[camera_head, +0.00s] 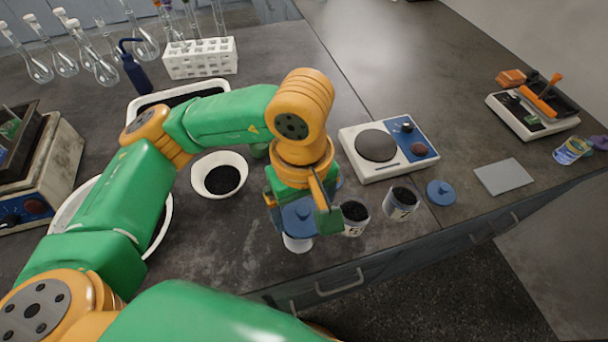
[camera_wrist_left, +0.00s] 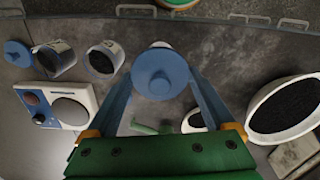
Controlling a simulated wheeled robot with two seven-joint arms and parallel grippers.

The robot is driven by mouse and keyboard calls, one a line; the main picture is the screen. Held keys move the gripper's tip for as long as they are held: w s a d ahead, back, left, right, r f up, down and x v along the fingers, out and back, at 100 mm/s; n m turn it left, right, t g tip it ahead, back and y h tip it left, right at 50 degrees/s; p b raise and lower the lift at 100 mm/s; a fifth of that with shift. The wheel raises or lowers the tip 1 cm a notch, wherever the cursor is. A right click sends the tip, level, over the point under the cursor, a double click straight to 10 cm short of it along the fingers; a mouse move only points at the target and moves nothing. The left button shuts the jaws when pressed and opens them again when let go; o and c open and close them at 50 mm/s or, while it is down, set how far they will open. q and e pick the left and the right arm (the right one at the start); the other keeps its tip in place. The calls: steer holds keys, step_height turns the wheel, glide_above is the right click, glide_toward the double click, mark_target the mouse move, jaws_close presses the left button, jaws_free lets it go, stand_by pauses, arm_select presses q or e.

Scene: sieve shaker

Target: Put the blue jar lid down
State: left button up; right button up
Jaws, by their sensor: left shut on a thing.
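My left gripper (camera_head: 301,213) points down near the front edge of the bench and is shut on a round blue jar lid (camera_head: 299,216). In the left wrist view the lid (camera_wrist_left: 160,77) with its knob sits between the two fingertips (camera_wrist_left: 160,75). A white jar (camera_head: 298,244) shows directly below the lid; I cannot tell whether they touch. Two open jars of dark grains, one near (camera_head: 355,214) and one farther right (camera_head: 402,203), stand beside the gripper. A second blue lid (camera_head: 441,192) lies on the bench right of them. My right gripper is not in view.
A white balance (camera_head: 390,150) stands behind the jars. A white bowl of dark grains (camera_head: 220,176) is left of the gripper. A grey plate (camera_head: 503,177) lies at right, with bare bench between it and the balance. The front edge is close.

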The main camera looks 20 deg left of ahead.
mark_target(298, 208)
arm_select(q)
steer(key=shift+w+a+f, duration=0.35)
steer(key=shift+w+f, duration=0.05)
steer(key=shift+f, duration=0.2)
steer(key=shift+w+a+f, duration=0.35)
steer(key=shift+f, duration=0.2)
steer(key=f, duration=0.1)
steer(key=f+p, duration=0.1)
steer(key=f, duration=0.2)
steer(key=shift+w+a+p, duration=0.1)
steer(key=shift+w+p, duration=0.2)
steer(key=shift+f+b, duration=0.55)
steer(key=shift+b, duration=0.25)
